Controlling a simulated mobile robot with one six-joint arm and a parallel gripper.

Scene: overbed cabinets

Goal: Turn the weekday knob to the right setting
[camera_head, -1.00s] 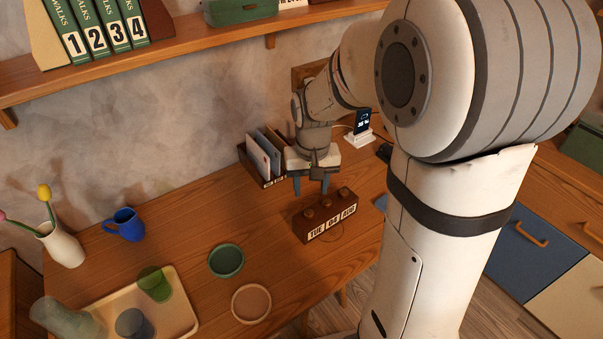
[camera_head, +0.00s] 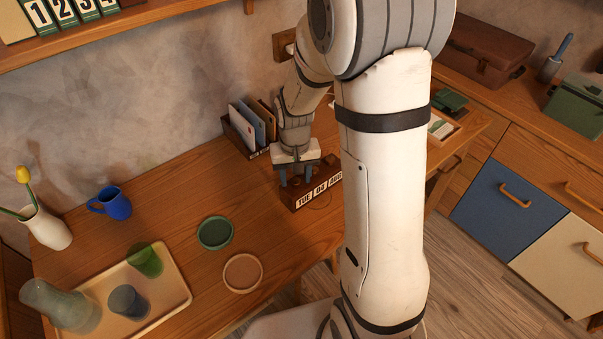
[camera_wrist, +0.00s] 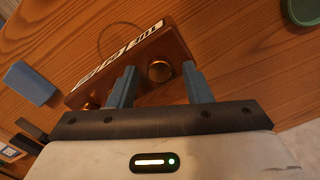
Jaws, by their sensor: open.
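The brown wooden calendar block (camera_head: 318,198) stands on the desk with its front reading TUE, 04 and AUG. Its knobs are on top; in the head view my gripper (camera_head: 296,176) hides some of them. In the wrist view the block (camera_wrist: 128,60) is tilted, with TUE at its right end. The weekday knob (camera_wrist: 160,70), round and brass-coloured, shows between my two blue fingers (camera_wrist: 160,87). The fingers are open, one on each side of it, with visible gaps. Another knob (camera_wrist: 88,105) is partly hidden left of the fingers.
A letter holder (camera_head: 247,140) stands behind my gripper. A blue block (camera_wrist: 30,82) lies beyond the calendar's other end.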

